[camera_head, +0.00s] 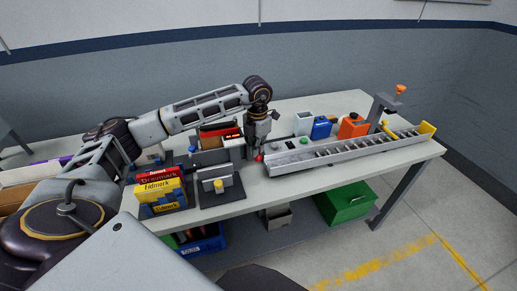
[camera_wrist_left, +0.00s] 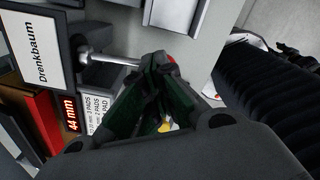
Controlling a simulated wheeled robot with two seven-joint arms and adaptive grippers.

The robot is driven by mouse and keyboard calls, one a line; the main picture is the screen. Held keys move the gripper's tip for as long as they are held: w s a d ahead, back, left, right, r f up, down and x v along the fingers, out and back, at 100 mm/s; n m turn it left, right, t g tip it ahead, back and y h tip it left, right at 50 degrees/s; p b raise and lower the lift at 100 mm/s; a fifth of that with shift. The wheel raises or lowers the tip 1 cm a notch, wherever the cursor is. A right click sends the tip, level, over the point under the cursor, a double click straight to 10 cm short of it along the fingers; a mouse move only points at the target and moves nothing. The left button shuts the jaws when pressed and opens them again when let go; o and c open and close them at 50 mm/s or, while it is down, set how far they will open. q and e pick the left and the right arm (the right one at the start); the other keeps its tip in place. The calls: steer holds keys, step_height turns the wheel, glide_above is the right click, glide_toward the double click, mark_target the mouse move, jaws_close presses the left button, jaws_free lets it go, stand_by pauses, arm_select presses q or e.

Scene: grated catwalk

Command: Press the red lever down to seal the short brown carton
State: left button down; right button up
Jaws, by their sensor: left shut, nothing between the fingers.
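The red lever shows as a red knob (camera_head: 259,158) low beside a grey machine at the table's middle. In the left wrist view its metal rod (camera_wrist_left: 115,59) runs toward a bit of red (camera_wrist_left: 172,67) behind the fingers. My left gripper (camera_head: 257,148) points down, shut and empty, right over the knob; its fingers (camera_wrist_left: 150,95) overlap the rod's end in the wrist view. I cannot tell whether they touch it. A brown edge (camera_wrist_left: 12,84) shows beside a red piece and a "44 mm" display; I cannot tell whether it is the short brown carton. My right gripper is not in view.
A roller conveyor (camera_head: 345,152) runs right from the knob. Behind it stand a white container (camera_head: 303,123), a blue canister (camera_head: 321,128) and an orange canister (camera_head: 353,127). Left are lettered boxes (camera_head: 160,186) and a yellow-knobbed fixture (camera_head: 217,184). The table front is partly bare.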

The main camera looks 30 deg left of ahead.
arm_select(q)
steer(key=shift+r+p, duration=0.55)
steer(key=shift+r, duration=0.75)
steer(key=shift+r+p, duration=1.05)
steer(key=shift+r, duration=0.55)
step_height(320, 180, up, 6)
steer(key=p, duration=0.3)
steer(key=shift+f, duration=0.2)
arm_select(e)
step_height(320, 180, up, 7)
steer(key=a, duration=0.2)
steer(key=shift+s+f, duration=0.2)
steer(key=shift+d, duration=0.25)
arm_select(q)
steer(key=shift+d+f, duration=0.1)
